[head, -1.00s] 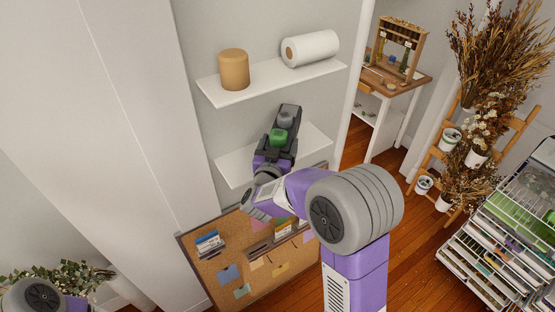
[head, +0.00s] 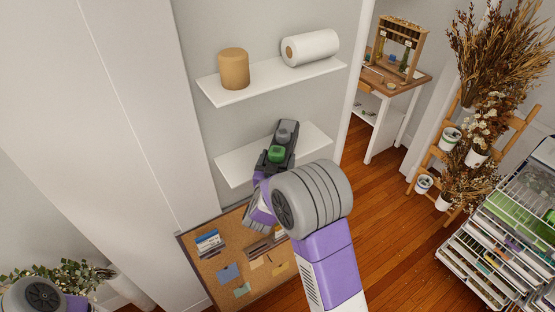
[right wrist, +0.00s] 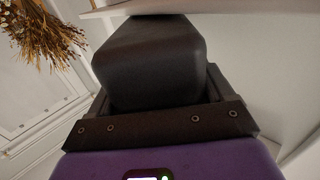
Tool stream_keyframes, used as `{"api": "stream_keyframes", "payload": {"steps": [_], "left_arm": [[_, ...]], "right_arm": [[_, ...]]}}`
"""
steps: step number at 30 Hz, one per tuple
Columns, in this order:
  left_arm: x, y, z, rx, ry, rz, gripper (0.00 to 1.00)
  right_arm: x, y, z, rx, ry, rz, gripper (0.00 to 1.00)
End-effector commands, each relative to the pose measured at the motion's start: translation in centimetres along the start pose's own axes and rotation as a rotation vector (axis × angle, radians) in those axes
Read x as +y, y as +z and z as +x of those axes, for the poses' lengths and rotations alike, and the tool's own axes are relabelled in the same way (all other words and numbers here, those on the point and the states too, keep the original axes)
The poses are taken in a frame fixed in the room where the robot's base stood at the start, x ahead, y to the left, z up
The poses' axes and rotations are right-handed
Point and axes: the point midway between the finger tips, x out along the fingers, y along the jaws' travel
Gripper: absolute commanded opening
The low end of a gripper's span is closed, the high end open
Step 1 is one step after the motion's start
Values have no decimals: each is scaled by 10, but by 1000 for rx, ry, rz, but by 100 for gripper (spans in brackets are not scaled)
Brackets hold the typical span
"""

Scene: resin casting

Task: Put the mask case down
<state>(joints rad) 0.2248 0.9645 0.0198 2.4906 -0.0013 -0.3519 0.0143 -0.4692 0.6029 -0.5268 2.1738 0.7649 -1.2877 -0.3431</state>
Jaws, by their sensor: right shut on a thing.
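The mask case is a dark grey box with rounded edges; it fills the upper middle of the right wrist view (right wrist: 150,60). My right gripper (right wrist: 155,95) is shut on it, with a jaw on each side. In the head view the right gripper (head: 281,142) is in front of the lower white shelf (head: 235,167), and the case shows as a small grey shape (head: 285,132) between its jaws. Whether the case touches the shelf I cannot tell. A green block is on the gripper. My left gripper is out of view.
The upper shelf (head: 225,93) above holds a tan canister (head: 233,69) and a white paper roll (head: 310,47). A cork board (head: 215,265) with notes leans below. Both ends of the lower shelf look clear. Dried plants (head: 500,60) and a wire rack (head: 500,240) are at the right.

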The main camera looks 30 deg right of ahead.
Motion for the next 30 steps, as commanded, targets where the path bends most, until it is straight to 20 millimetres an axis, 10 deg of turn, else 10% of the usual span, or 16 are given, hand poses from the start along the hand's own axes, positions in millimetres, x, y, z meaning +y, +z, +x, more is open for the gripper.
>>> {"api": "stream_keyframes", "payload": {"steps": [5, 6, 10, 20, 30], "left_arm": [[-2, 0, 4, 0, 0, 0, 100], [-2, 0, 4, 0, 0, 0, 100], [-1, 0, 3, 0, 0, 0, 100], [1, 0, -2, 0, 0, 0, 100], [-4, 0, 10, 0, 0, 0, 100]], "right_arm": [[0, 3, 0, 2, 0, 1, 43], [0, 5, 0, -1, 0, -1, 82], [0, 3, 0, -1, 0, -1, 100], [0, -3, 0, -1, -1, -1, 100], [-2, 1, -71, -2, -7, -1, 100]]}}
